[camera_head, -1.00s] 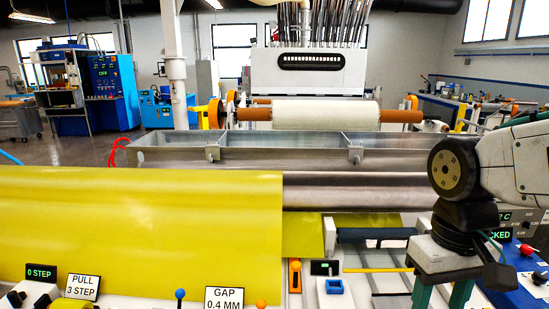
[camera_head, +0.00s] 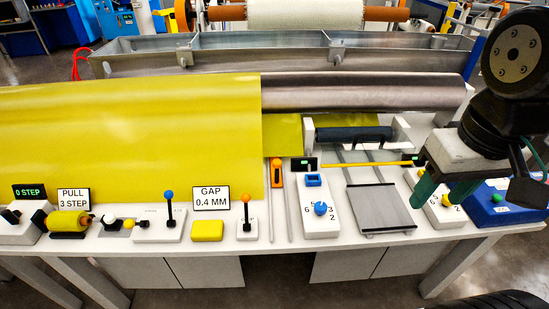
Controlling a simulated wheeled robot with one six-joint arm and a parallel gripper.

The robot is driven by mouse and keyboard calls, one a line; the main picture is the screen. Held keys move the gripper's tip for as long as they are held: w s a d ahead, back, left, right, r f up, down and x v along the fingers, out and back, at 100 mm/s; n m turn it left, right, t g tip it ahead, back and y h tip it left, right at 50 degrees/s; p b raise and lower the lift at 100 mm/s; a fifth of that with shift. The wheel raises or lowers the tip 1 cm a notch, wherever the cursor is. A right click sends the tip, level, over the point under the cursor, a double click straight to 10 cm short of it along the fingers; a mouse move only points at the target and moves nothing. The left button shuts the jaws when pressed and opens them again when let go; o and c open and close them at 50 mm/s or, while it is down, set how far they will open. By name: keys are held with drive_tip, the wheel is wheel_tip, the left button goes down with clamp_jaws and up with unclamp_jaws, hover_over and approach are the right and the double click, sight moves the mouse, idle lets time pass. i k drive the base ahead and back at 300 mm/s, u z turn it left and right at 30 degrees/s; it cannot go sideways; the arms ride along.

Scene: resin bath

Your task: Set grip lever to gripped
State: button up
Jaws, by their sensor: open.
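Two small levers stand upright on white bases along the front of the table. One lever has a blue knob (camera_head: 169,196); the other has an orange knob (camera_head: 246,198). The print on their bases is too small to read, so I cannot tell which is the grip lever. My gripper (camera_head: 438,198) has green fingers that are apart and empty. It hangs over the right part of the table, well to the right of both levers, and hides part of a dial box there.
Between the levers and my gripper stand a white box with a blue dial (camera_head: 320,209) and a grey plate (camera_head: 379,208). A yellow block (camera_head: 208,231) lies between the levers. Signs reading PULL 3 STEP (camera_head: 73,200) and GAP 0.4 MM (camera_head: 210,198) stand nearby. Yellow sheet (camera_head: 130,130) rises behind.

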sight(245, 197)
drive_tip(key=k, duration=0.5)
drive_tip(key=u, duration=0.75)
drive_tip(key=i, duration=0.8)
drive_tip(key=z, duration=0.2)
